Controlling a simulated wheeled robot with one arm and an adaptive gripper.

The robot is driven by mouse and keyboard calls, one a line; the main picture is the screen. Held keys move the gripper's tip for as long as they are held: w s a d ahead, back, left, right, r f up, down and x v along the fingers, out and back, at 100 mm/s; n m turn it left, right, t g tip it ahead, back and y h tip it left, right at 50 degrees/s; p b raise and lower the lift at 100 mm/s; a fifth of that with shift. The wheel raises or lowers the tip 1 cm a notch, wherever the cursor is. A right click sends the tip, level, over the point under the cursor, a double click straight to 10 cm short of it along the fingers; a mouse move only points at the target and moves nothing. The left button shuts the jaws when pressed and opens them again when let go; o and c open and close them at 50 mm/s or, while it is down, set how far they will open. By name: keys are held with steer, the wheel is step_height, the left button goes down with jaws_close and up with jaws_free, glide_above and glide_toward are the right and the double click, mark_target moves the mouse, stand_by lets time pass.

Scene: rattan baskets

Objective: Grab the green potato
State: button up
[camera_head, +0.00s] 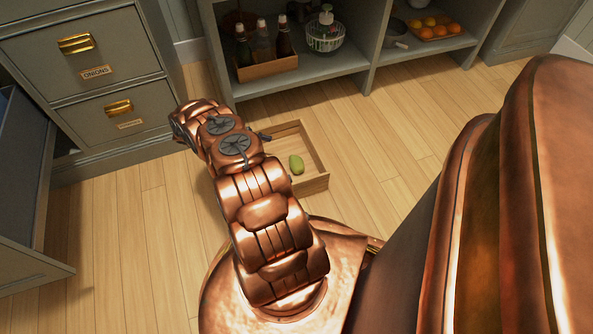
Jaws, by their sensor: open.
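A small green potato (296,164) lies on the floor of a shallow wooden tray (316,184), which rests on the floor. My copper arm stands in front of the tray's left part and hides it. My gripper (264,137) is mostly hidden behind the arm, with only a small dark part showing over the tray's left side. It is open. The potato is to the right of and below this part in the picture, apart from it.
A grey shelf unit at the back holds a wooden crate (268,70) of bottles, a white wire basket (324,45) and a tray of oranges (440,34). Grey drawers (92,82) stand at left, with an open drawer (22,190) at the far left. The wooden floor around the tray is clear.

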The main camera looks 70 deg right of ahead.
steer(key=b, duration=0.1)
glide_toward(291, 162)
steer(key=s+f, duration=0.1)
steer(key=s+d+f, duration=0.1)
steer(key=shift+s+d+f+g, duration=0.1)
steer(key=shift+s+f+g, duration=0.1)
steer(key=shift+s+g, duration=0.15)
steer(key=shift+b+x, duration=0.5)
steer(key=shift+x, duration=0.65)
steer(key=shift+b+x, duration=1.35)
steer(key=shift+x, duration=1.35)
steer(key=shift+d+r, duration=0.15)
steer(key=shift+r, duration=0.1)
steer(key=c, duration=1.1)
steer(key=shift+o, duration=0.2)
steer(key=shift+r, duration=0.1)
